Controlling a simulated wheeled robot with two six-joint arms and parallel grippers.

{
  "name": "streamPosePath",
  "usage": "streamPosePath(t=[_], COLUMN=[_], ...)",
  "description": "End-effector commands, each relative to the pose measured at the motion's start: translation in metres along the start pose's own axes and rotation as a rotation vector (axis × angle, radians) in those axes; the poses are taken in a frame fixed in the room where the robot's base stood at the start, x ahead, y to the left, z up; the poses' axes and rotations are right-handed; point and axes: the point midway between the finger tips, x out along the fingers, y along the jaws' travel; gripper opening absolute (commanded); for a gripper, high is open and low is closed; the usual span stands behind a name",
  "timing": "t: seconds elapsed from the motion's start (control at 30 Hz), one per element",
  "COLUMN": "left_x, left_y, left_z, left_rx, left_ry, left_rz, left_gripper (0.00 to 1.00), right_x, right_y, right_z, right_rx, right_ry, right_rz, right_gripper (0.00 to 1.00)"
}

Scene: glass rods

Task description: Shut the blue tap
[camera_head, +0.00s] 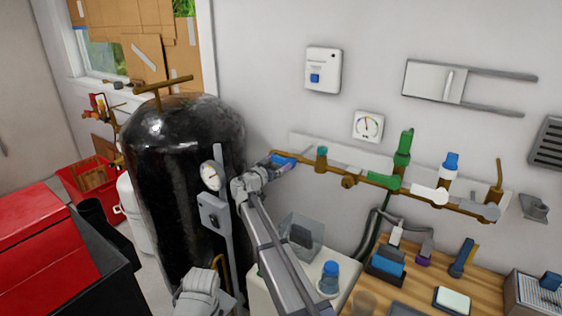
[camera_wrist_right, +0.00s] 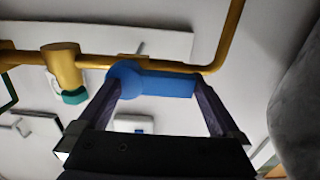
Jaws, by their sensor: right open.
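The blue tap (camera_head: 283,159) is at the left end of the brass pipe on the wall. In the right wrist view the blue tap (camera_wrist_right: 155,81) shows a round hub with a thick lever reaching right, roughly in line with the pipe. My right gripper (camera_head: 277,163) is at the tap in the head view. In the wrist view the same gripper (camera_wrist_right: 158,90) is open, with one dark finger near the hub and the other near the lever's far end. I cannot tell whether either finger touches it.
Right of the blue tap, a teal tap (camera_head: 321,157), a green tap (camera_head: 383,181) and a white tap (camera_head: 428,194) sit along the pipe. A black tank (camera_head: 180,150) stands left of my right arm. A wooden bench (camera_head: 420,268) with bottles and boxes lies below.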

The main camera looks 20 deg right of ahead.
Motion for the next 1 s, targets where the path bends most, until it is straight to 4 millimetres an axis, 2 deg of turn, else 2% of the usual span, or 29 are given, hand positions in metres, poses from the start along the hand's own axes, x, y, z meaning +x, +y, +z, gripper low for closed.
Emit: streamPosePath(t=[0.07,0.9,0.97,1.0], left_x=[0.0,0.0,0.0,0.0], left_y=[0.0,0.0,0.0,0.0], left_z=[0.0,0.0,0.0,0.0], left_rx=[0.0,0.0,0.0,0.0], left_ry=[0.0,0.0,0.0,0.0], left_rz=[0.0,0.0,0.0,0.0], left_gripper=[0.0,0.0,0.0,0.0], right_x=[-0.0003,-0.0007,-0.0007,-0.0007], right_y=[0.0001,0.0002,0.0002,0.0002], right_z=[0.0,0.0001,0.0001,0.0001], right_rx=[0.0,0.0,0.0,0.0], right_ry=[0.0,0.0,0.0,0.0], right_rz=[0.0,0.001,0.001,0.001], right_gripper=[1.0,0.07,0.0,0.0])
